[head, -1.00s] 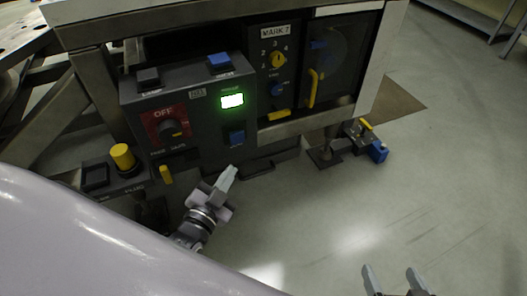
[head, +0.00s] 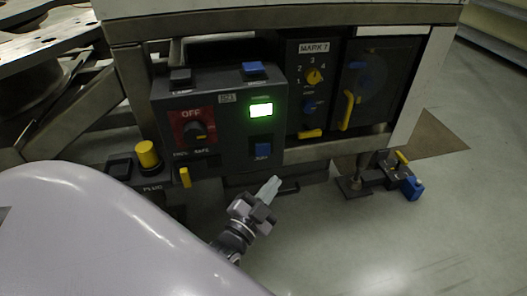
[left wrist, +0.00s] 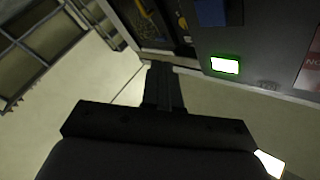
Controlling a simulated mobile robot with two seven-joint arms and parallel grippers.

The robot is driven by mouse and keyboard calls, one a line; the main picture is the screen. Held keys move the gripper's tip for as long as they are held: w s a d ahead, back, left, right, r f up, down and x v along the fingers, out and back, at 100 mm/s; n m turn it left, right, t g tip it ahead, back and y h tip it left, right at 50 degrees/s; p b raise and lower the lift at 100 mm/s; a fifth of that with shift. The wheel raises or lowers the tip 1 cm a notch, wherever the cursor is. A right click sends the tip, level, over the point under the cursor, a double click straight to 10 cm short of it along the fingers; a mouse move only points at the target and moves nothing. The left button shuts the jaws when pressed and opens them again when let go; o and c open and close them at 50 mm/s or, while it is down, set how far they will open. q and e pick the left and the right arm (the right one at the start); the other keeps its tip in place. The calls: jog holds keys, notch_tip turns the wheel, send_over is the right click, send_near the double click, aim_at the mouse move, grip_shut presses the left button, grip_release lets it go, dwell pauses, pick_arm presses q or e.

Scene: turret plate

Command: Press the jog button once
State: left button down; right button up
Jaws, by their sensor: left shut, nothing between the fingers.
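The jog button (head: 263,150) is a blue square button low on the right of the dark control box (head: 220,142), under a lit green-white display (head: 261,110). Its small label is blurred. My left gripper (head: 272,186) is shut and empty, just below the jog button in the head view, its fingers pointing up toward the box. A gap shows between fingertips and button in the picture; the depth is hard to tell. In the left wrist view a blue button (left wrist: 212,12), apparently the jog button, shows at the top edge, and the shut fingers (left wrist: 163,75) are at the centre. My right gripper is out of view.
Another blue button (head: 254,68) and a black button (head: 180,75) sit on the box top.

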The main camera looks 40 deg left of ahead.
aim_at(263, 150)
pick_arm(q)
jog(key=w+a+b, duration=0.2)
jog(key=w+a, duration=0.3)
jog(key=a, duration=0.1)
jog(key=shift+w, duration=0.15)
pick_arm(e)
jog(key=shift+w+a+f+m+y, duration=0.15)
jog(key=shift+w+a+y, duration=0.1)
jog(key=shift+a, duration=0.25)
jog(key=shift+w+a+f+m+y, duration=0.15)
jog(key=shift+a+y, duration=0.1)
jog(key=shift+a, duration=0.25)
pick_arm(q)
jog(key=shift+a, duration=0.1)
dwell(0.8)
jog(key=shift+w+a, duration=0.25)
jog(key=shift+a, duration=0.05)
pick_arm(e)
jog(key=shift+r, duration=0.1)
